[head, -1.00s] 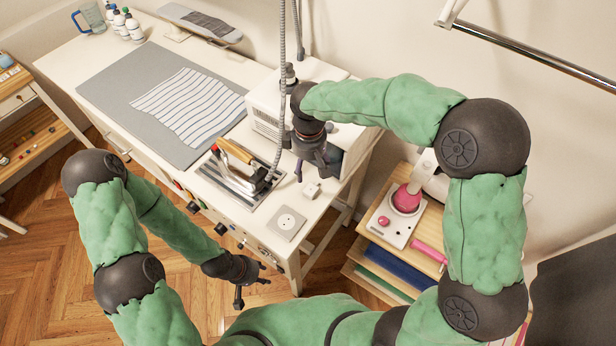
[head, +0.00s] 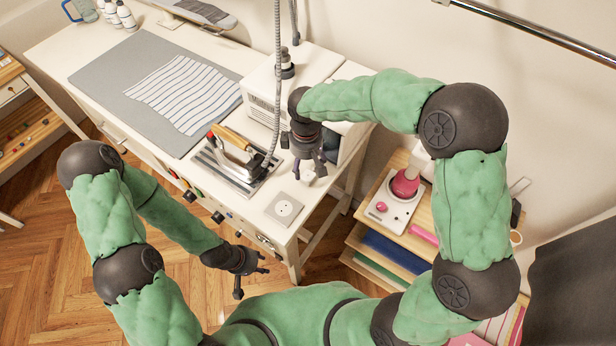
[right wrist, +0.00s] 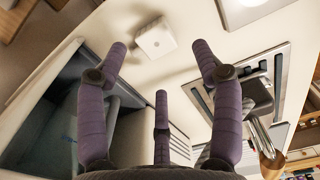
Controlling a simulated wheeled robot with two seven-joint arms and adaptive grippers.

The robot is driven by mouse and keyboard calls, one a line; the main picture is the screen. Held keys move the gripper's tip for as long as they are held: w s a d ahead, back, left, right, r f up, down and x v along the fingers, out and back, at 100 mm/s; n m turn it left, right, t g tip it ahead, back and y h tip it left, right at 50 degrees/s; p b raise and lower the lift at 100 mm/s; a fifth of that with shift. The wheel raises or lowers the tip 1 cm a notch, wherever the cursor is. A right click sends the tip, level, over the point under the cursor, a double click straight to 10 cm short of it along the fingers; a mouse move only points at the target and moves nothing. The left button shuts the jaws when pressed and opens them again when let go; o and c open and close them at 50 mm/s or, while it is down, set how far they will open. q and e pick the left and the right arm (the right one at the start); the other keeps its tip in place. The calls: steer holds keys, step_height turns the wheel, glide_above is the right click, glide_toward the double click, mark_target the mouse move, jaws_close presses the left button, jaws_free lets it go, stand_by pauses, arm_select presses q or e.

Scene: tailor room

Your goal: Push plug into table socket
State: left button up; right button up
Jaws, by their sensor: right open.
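The small white plug (head: 308,176) lies on the white table, just below my right gripper (head: 305,166). In the right wrist view the plug (right wrist: 155,38) sits on the table beyond the spread fingers (right wrist: 160,75), apart from them, nearer the left finger. My right gripper is open and empty. The table socket (head: 283,208) is a square plate with a round well, near the table's front right corner; part of it shows in the right wrist view (right wrist: 245,8). My left gripper (head: 250,272) hangs in front of the table, away from plug and socket; its finger opening is unclear.
An iron (head: 238,155) stands on a metal rest left of the socket. A white boxy machine (head: 262,105) stands behind the plug. A grey mat (head: 120,80) with striped cloth covers the left. A wooden shelf (head: 362,240) stands at right.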

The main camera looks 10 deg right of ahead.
mark_target(307, 175)
steer(key=shift+f+b, duration=0.95)
steer(key=shift+f, duration=1.7)
steer(key=shift+r, duration=0.1)
steer(key=c, duration=1.1)
